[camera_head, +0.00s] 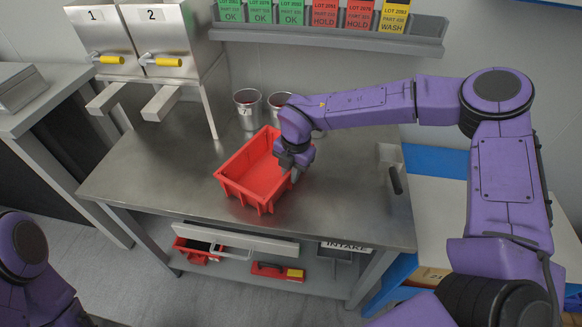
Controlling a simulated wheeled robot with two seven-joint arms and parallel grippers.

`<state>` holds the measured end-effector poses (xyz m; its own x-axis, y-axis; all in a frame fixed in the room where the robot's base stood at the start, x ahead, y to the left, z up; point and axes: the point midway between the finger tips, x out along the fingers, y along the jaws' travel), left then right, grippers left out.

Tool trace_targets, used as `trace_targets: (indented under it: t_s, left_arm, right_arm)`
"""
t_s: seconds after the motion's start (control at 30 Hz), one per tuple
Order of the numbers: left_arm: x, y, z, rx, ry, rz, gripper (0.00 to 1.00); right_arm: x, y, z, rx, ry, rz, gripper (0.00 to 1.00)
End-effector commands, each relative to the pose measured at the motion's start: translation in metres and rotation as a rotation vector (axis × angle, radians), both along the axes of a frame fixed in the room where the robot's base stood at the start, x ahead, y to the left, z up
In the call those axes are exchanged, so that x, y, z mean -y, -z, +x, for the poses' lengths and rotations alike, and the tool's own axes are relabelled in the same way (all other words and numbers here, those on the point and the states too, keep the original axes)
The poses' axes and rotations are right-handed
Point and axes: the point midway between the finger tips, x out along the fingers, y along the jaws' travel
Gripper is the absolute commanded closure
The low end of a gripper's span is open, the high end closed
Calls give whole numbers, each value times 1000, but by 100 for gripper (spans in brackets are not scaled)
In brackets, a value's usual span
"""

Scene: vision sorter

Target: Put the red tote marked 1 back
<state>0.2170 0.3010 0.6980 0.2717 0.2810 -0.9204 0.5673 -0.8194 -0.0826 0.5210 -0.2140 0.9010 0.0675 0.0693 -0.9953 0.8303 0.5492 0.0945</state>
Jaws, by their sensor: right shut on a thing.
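A red tote (236,190) sits on the steel bench top, a little left of the middle. It looks empty, and no number shows on it from here. My right gripper (295,172) is at the tote's right rim and is shut on it, with the fingers partly hidden by the wrist. Only purple links of my left arm show at the lower left; its gripper is out of view.
Two metal cups (247,108) stand behind the tote. A dispenser marked 1 and 2 (150,40) stands at the back left. Coloured lot cards (325,14) line a wall shelf. The bench front is clear.

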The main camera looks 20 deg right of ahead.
Motion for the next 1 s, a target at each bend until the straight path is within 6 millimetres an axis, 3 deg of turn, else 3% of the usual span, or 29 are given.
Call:
trace_targets:
  t_s: [0.2, 0.23, 0.3, 0.67, 0.77, 1.0]
  left_arm:
    - [0, 2, 0, 0, 0, 0, 56]
    - [0, 2, 0, 0, 0, 0, 56]
    - [0, 2, 0, 0, 0, 0, 56]
    - [0, 4, 0, 0, 0, 0, 56]
    - [0, 10, 0, 0, 0, 0, 56]
    - [0, 23, 0, 0, 0, 0, 56]
  right_arm:
    - [0, 1, 1, 2, 0, 0, 100]
    - [0, 1, 0, 1, 0, 0, 76]
    - [0, 1, 0, 1, 0, 0, 57]
    - [0, -6, 1, 4, 0, 0, 57]
    - [2, -24, 0, 6, 1, 2, 57]
    - [6, -85, -4, 7, 0, 1, 57]
